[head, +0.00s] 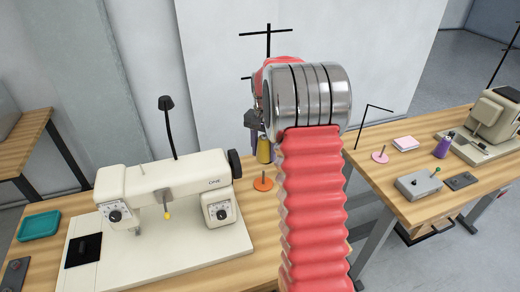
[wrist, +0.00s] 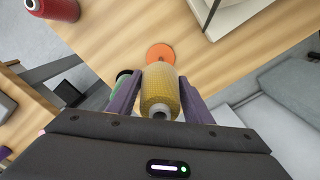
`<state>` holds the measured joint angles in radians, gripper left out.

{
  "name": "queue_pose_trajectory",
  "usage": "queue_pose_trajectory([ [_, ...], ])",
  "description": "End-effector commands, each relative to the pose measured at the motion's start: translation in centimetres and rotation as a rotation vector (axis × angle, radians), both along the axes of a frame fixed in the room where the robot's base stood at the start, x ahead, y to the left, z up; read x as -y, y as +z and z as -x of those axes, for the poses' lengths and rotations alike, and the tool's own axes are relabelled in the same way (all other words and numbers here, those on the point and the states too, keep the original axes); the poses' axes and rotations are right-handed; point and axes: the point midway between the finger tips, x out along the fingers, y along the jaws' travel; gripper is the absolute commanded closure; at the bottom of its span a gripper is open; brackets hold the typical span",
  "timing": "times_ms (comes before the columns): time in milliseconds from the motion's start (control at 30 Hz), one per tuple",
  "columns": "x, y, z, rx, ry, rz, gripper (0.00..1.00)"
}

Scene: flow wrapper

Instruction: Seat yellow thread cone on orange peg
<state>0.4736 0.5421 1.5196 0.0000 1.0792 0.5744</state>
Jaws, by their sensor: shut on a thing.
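The yellow thread cone (wrist: 160,95) is between the two purple fingers of my gripper (wrist: 160,77), which is shut on it. In the head view the cone (head: 264,152) hangs below the gripper (head: 262,138), partly hidden by my arm. The orange peg (head: 263,184) stands on the wooden table just below the cone, with a visible gap in the picture. In the wrist view its round orange base (wrist: 160,53) shows just beyond the cone's far end. The exact height and alignment of cone over peg cannot be told.
A white sewing machine (head: 165,195) stands left of the peg. A teal tray (head: 38,226) lies at the far left. A red cone (wrist: 58,8) shows in the wrist view. The right table holds a pink peg (head: 380,156), a purple cone (head: 444,145) and a grey box (head: 418,185).

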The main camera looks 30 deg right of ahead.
Motion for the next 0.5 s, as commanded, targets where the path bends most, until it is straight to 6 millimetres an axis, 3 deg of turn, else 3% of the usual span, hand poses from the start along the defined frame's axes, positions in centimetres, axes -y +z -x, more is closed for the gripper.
queue_pose_trajectory([
  [500, -0.26, -0.68, -0.16, 0.0, 0.005, 0.0, 0.8],
])
